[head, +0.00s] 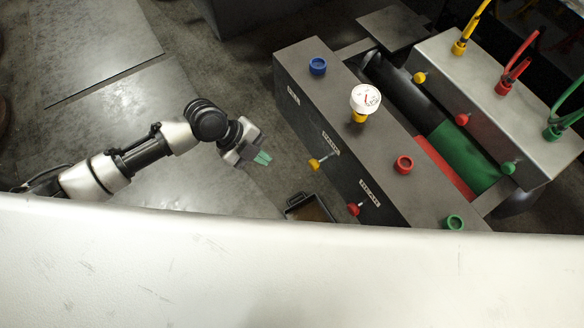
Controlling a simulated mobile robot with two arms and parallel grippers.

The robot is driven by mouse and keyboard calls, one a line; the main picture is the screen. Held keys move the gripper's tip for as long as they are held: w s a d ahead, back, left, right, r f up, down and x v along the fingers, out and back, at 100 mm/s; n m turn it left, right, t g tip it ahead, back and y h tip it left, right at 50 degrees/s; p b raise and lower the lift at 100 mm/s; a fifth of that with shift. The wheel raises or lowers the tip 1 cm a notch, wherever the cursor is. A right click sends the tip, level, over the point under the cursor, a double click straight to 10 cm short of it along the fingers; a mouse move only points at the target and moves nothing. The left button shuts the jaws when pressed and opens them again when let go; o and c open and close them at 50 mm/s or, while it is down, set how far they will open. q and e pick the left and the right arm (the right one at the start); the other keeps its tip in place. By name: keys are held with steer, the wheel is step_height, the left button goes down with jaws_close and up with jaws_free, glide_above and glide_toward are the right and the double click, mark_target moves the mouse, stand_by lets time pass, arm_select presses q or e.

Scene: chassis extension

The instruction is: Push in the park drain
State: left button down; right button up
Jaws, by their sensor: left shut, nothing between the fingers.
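A dark chassis box (300,70) stands right of the middle. Its near side face bears a yellow knob (314,164) and a red knob (353,209), each on a short stem sticking out. My left gripper (263,158), with green fingertips, is shut and empty. It is left of the yellow knob, apart from it, and points toward the box. My right gripper is not in view.
The box top has a blue port (318,66), a white gauge (365,98), a red port (404,165) and a green port (454,222). A silver box (505,95) with hoses and knobs stands right. A black tray (311,208) lies below. My white body fills the bottom.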

mark_target(314, 165)
arm_select(q)
steer(key=w+d+f, duration=0.2)
steer(key=d+f, duration=0.5)
steer(key=d, duration=0.2)
steer(key=shift+d+f, duration=0.2)
steer(key=shift+f, duration=0.1)
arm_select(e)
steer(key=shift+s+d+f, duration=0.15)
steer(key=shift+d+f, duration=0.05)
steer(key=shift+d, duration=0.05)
